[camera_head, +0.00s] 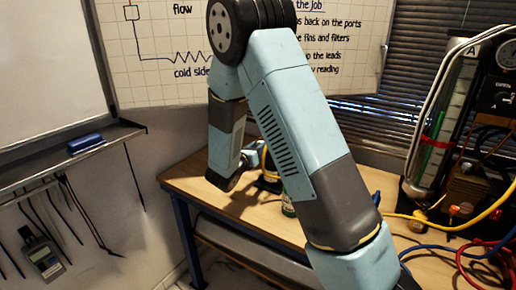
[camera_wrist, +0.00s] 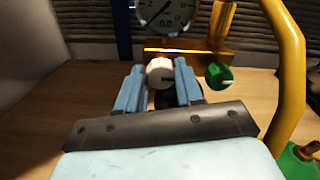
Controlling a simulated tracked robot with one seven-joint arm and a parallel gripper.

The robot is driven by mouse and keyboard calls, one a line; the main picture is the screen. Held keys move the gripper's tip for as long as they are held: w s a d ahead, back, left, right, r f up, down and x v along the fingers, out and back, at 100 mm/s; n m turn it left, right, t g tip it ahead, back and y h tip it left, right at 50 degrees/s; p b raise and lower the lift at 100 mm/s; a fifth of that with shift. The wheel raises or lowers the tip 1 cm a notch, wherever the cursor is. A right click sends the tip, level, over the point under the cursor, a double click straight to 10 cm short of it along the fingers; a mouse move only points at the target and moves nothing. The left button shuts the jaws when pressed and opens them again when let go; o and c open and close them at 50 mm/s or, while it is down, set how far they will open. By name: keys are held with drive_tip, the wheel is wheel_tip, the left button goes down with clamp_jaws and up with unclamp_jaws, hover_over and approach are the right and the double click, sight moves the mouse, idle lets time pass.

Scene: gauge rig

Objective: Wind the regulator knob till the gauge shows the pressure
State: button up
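The cream regulator knob (camera_wrist: 160,73) is in the wrist view, with a dark mark pointing right. My gripper (camera_wrist: 161,76) has its two blue fingers on either side of this knob, with no clear gap, and looks shut on it. The gauge (camera_wrist: 160,17) is a pale dial above the knob, cut off by the top edge. Its dark needle points down and left; the scale figures are too small to read surely. In the head view the knob and the gauge face are hidden behind my arm.
A green knob (camera_wrist: 219,77) is close to the right of my fingers, below a brass bar. A yellow hoop (camera_wrist: 292,70) curves along the far right. In the head view, the wooden table (camera_head: 190,178) has a rig with a tall cylinder (camera_head: 440,130) and loose hoses at right.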

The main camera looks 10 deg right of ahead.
drive_tip(key=c, duration=0.6)
drive_tip(key=m, duration=1.1)
drive_tip(key=shift+m, duration=0.3)
drive_tip(key=shift+d, duration=0.1)
drive_tip(key=shift+f, duration=0.1)
idle(0.4)
drive_tip(key=o, duration=1.1)
drive_tip(key=shift+c, duration=0.2)
drive_tip(key=shift+s, duration=0.1)
